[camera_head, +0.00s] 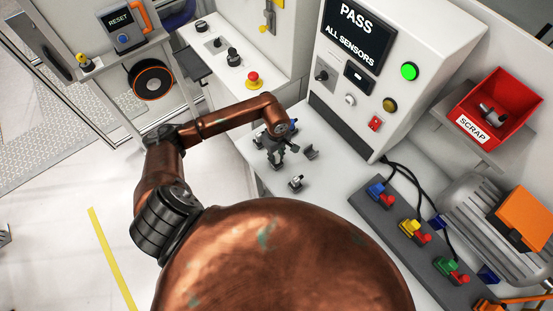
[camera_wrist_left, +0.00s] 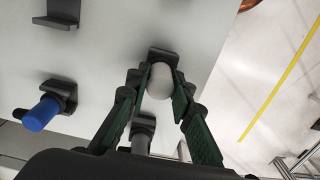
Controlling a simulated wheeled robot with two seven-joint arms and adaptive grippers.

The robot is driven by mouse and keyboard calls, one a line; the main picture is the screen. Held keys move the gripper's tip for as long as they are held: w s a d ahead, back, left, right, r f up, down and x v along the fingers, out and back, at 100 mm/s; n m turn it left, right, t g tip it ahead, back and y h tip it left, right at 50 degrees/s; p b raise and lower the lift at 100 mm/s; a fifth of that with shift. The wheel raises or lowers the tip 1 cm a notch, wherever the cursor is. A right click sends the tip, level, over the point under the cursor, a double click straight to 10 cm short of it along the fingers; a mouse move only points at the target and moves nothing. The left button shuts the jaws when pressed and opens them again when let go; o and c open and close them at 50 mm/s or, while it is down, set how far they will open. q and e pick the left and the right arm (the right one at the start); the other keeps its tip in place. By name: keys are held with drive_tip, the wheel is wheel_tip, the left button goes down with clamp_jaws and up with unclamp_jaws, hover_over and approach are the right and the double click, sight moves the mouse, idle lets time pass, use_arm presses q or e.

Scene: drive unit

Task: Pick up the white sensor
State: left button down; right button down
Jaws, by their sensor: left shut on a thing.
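The white sensor (camera_wrist_left: 160,80) shows in the left wrist view as a pale rounded piece between the green-padded fingers of my left gripper (camera_wrist_left: 162,88). The fingers are shut on it, one on each side. A dark holder (camera_wrist_left: 164,54) shows right behind the sensor; I cannot tell whether the two touch. In the head view my left gripper (camera_head: 276,158) points down over the white bench, and I cannot make out the sensor in its fingers. My right gripper is not in view.
A blue sensor (camera_wrist_left: 42,113) in a dark holder is close by. An empty dark holder (camera_head: 311,152) and another small holder (camera_head: 296,182) stand on the bench. The test cabinet (camera_head: 353,80), a strip of coloured connectors (camera_head: 400,230) and a red scrap bin (camera_head: 490,115) stand around.

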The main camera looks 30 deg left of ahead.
use_arm(q)
drive_tip(key=shift+r, duration=0.1)
drive_tip(key=shift+w+r+b, duration=0.1)
drive_tip(key=shift+r+b, duration=0.3)
drive_tip(key=shift+r, duration=0.1)
drive_tip(key=s+d+r+b, duration=0.2)
drive_tip(key=s+r+b, duration=0.2)
drive_tip(key=s+r, duration=0.8)
drive_tip(key=shift+s+d, duration=0.35)
drive_tip(key=shift+s, duration=0.6)
